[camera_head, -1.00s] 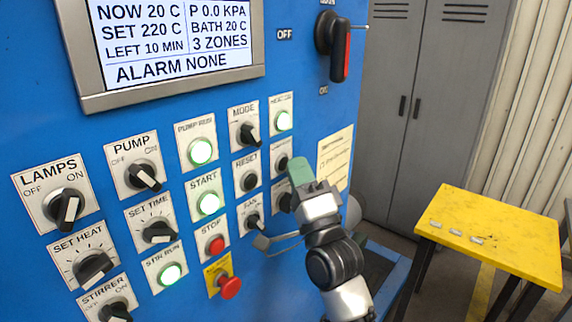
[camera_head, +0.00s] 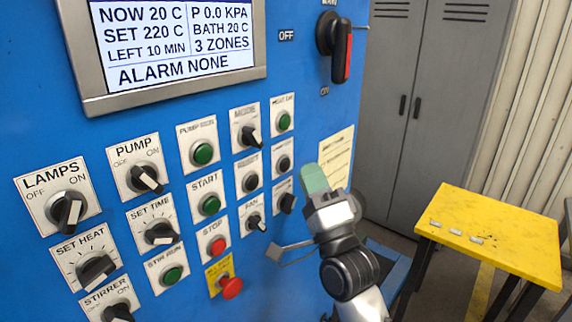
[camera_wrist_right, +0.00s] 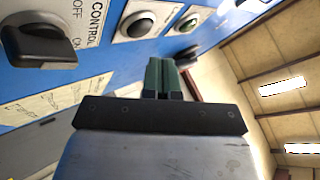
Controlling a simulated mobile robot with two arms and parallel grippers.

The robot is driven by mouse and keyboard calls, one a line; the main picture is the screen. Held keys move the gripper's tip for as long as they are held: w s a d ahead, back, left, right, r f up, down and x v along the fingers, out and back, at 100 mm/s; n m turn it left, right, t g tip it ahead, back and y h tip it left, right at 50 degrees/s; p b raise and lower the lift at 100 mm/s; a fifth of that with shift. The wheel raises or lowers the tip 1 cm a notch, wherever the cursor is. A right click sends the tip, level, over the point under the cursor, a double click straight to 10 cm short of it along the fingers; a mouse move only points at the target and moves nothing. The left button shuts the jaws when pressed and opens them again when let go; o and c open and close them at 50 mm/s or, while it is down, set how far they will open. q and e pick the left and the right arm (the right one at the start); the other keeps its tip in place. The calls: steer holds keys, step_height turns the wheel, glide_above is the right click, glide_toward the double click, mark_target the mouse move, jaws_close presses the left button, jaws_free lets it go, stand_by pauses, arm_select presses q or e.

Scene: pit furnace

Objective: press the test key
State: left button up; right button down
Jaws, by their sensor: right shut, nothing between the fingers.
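In the head view a black round button (camera_head: 283,163) sits right of the RESET button (camera_head: 250,183). Its label is too small to read, so I cannot tell for sure that it is the test key. My right gripper (camera_head: 314,178), with green fingers, is shut and empty just right of this button, apart from it in the picture. In the right wrist view the shut fingers (camera_wrist_right: 171,76) point along the panel, with a round dark button (camera_wrist_right: 142,24) to their upper left. My left gripper is not in view.
The blue panel (camera_head: 150,115) carries several knobs, buttons and dark green lamps, a red emergency button (camera_head: 231,288) and a screen (camera_head: 175,40) reading ALARM NONE. A black and red main switch (camera_head: 340,50) sticks out above. A yellow table (camera_head: 500,230) stands right.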

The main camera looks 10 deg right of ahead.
steer(key=s+d, duration=0.2)
steer(key=s, duration=0.1)
steer(key=shift+s+d, duration=0.1)
steer(key=shift+d, duration=0.1)
stand_by(0.5)
